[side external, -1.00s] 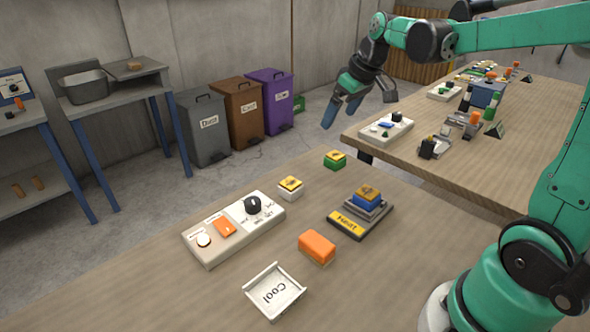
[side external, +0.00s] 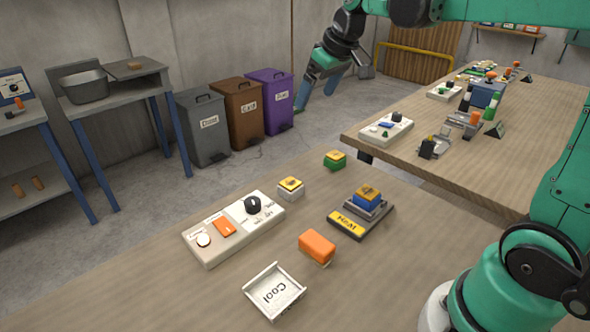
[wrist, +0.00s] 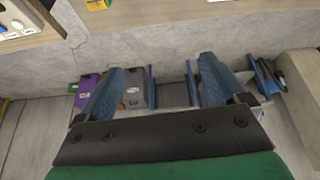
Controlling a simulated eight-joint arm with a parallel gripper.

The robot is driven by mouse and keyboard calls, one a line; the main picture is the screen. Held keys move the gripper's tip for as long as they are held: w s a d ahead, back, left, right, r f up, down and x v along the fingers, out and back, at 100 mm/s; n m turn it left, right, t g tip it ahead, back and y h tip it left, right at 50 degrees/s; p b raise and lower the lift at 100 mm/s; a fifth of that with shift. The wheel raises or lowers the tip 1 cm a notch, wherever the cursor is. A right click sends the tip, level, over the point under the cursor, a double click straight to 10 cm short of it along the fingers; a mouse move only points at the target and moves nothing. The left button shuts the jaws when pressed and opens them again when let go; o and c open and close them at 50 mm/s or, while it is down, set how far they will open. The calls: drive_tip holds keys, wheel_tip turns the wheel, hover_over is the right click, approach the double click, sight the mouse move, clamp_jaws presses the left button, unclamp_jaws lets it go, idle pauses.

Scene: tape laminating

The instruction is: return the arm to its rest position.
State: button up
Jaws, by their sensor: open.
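My gripper (side external: 317,88) is open and empty, high above the floor beyond the near table's far edge, in front of the purple bin. In the wrist view its two blue fingers (wrist: 160,85) stand wide apart with nothing between them. On the near table (side external: 130,290), a blue block with a yellow top (side external: 367,196) sits on the Heat station (side external: 347,224). An orange block (side external: 317,246) lies near the empty white Cool tray (side external: 275,292). A white control panel (side external: 233,228) stands to the left.
A white block (side external: 291,190) and a green block (side external: 335,160), both yellow-topped, stand farther back. A second table (side external: 520,130) at the right carries panels and small parts. Grey (side external: 202,127), brown (side external: 239,112) and purple (side external: 270,100) bins line the wall.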

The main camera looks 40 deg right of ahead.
drive_tip(key=s+a+f+t, duration=0.2)
drive_tip(key=s+a+f, duration=0.5)
drive_tip(key=s+a, duration=0.2)
drive_tip(key=s, duration=0.2)
drive_tip(key=shift+s+m, duration=0.3)
